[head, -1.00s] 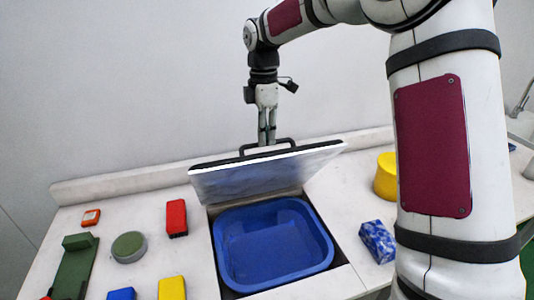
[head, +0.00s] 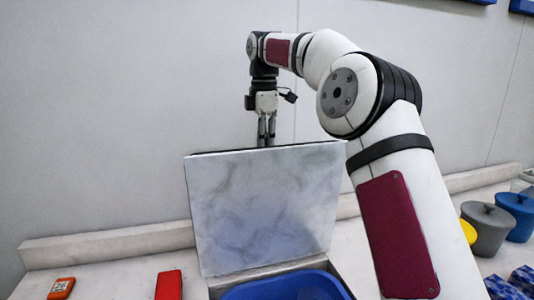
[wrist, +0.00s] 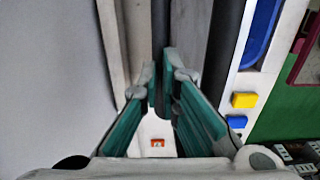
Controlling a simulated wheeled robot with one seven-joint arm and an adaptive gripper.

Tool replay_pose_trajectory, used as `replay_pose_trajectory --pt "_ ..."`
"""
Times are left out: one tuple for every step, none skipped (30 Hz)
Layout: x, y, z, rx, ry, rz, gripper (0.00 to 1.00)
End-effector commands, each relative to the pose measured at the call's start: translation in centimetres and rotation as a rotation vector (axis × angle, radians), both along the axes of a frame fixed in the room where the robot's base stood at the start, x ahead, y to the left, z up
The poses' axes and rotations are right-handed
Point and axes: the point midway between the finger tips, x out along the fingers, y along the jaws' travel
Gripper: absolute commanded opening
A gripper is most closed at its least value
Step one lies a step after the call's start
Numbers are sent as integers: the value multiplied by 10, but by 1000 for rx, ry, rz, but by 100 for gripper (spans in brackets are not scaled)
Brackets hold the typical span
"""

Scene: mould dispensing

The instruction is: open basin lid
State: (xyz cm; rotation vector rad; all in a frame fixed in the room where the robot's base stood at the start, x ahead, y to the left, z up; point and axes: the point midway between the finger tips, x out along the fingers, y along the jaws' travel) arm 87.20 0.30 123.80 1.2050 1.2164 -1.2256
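The basin lid (head: 262,210) is a grey-white marbled panel, standing close to upright at the back of the opening in the head view. The blue basin (head: 285,290) shows below it, cut off by the picture's bottom edge. My gripper (head: 266,140) points down behind the lid's top edge, which hides its fingertips in the head view. In the wrist view the gripper (wrist: 160,70) has its teal-padded fingers close together around a dark bar, the lid handle (wrist: 160,25). The fingers look shut on this handle.
A red block (head: 169,285) and an orange block (head: 60,288) lie on the counter at left. At right are a grey lidded pot (head: 487,230), a blue pot (head: 516,216) and a yellow thing (head: 467,231). The wall is close behind the lid.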

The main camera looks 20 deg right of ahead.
Motion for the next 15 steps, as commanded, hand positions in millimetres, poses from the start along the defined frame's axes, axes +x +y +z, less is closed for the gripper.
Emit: replay_pose_trajectory --pt "6 -1 -31 -2 58 0 0" --pt "8 -1 -31 -2 58 0 0" --pt "11 -1 -32 -2 60 0 0" --pt "14 -1 -32 -2 59 0 0" --pt "16 -1 -32 -2 59 0 0" --pt "18 -1 -32 -2 61 1 0" --pt "20 -1 -32 -2 61 2 0" --pt "22 -1 -32 -2 61 2 0" --pt "24 -1 -32 -2 62 2 0" --pt "25 -1 -33 -3 63 2 0" --pt "27 -1 -33 -3 62 2 0" --pt "28 -1 -33 -3 62 3 0" --pt "29 -1 -33 -3 62 3 0" --pt "30 -1 -33 -4 63 3 0" --pt "32 -1 -33 -4 62 3 0"
